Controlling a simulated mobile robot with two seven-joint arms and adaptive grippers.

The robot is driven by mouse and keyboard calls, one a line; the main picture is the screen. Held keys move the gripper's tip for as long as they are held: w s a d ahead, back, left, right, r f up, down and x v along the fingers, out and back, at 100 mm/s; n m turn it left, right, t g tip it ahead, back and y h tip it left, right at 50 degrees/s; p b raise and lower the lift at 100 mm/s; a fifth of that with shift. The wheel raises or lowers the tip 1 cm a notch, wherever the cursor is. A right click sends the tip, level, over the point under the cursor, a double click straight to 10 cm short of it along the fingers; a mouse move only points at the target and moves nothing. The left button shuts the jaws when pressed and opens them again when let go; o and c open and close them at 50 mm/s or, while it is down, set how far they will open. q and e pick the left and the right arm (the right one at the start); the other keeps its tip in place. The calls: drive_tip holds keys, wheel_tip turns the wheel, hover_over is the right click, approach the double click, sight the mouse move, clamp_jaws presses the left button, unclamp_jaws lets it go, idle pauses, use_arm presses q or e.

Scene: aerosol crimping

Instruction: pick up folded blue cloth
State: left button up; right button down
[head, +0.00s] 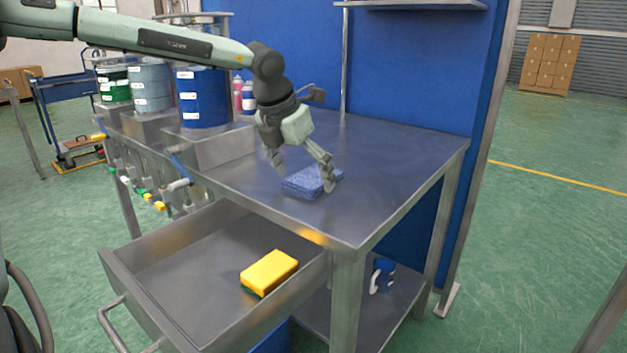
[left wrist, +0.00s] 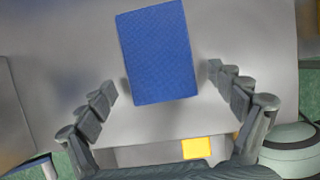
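The folded blue cloth (head: 303,183) lies flat on the metal table top in the head view. In the left wrist view the cloth (left wrist: 158,52) is a blue rectangle at the top middle, slightly tilted. My left gripper (head: 302,176) is above the cloth, with its fingers spread wide. In the left wrist view the fingers of my left gripper (left wrist: 162,82) are apart, one on each side of the cloth's near part, with nothing between them touching it. I cannot tell the exact height of the fingertips over the table. My right gripper is in neither view.
The metal table (head: 400,165) is clear to the right of the cloth. Below its front, an open drawer (head: 190,262) holds a yellow and green sponge (head: 269,272). Blue drums (head: 203,97) and spray cans (head: 248,97) stand at the back left. A blue panel (head: 420,70) rises behind.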

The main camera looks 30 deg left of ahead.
use_arm(q)
drive_tip(key=c, duration=1)
